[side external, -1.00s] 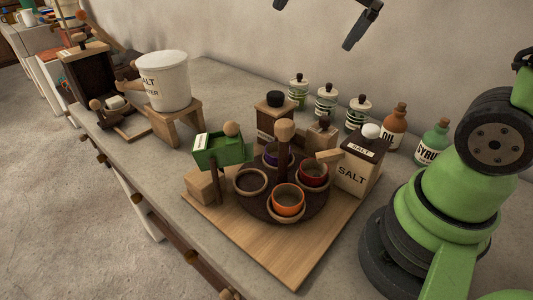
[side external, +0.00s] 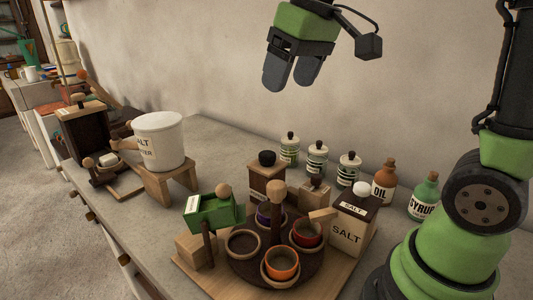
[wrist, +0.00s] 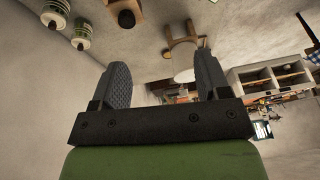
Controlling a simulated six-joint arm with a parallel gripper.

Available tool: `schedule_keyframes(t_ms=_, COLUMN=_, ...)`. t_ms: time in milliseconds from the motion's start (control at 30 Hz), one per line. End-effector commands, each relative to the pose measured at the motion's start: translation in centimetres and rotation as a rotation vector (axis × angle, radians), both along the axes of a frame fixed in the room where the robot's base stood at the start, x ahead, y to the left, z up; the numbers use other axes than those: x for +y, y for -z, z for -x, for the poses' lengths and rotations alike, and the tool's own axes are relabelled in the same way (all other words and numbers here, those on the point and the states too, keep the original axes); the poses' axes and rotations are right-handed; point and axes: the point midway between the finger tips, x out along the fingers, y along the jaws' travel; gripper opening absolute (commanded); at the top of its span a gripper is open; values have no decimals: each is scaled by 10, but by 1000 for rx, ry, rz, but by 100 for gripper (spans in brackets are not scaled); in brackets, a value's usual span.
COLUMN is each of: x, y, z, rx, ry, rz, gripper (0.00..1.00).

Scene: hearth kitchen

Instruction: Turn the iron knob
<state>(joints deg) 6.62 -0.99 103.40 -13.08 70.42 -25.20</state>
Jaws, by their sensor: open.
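A dark round knob (side external: 267,158), which looks like the iron one, sits on top of a small wooden box (side external: 264,182) at the back of the wooden board. In the wrist view a dark knob on a brown box (wrist: 125,18) shows at the top edge, partly cut off. My gripper (side external: 289,82) hangs high in front of the wall, above and apart from the box. Its two dark fingers point down and are open with nothing between them; they also show in the wrist view (wrist: 163,65).
A turntable (side external: 262,240) with several bowls and a tall wooden post stands in front of the box. Striped jars (side external: 317,160), a salt box (side external: 349,230) and bottles (side external: 383,180) stand to the right. A white bucket (side external: 159,140) on a stool is left.

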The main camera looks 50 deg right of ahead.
Motion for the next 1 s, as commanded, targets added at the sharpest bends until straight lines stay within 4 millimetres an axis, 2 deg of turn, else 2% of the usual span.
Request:
schedule_keyframes(t_ms=33, x=-9, y=8, z=-19, rx=42, ry=-24, rz=18, gripper=69)
schedule_keyframes(t_ms=200, x=-38, y=40, z=-66, rx=164, ry=-123, rz=69, gripper=69)
schedule_keyframes(t_ms=400, x=-65, y=82, z=-99, rx=270, ry=-211, rz=94, gripper=69)
schedule_keyframes(t_ms=567, x=-75, y=99, z=-108, rx=307, ry=-244, rz=100, gripper=69)
schedule_keyframes(t_ms=767, x=-76, y=117, z=-108, rx=316, ry=-252, rz=101, gripper=69)
schedule_keyframes(t_ms=1000, x=-76, y=162, z=-108, rx=315, ry=-251, rz=98, gripper=69)
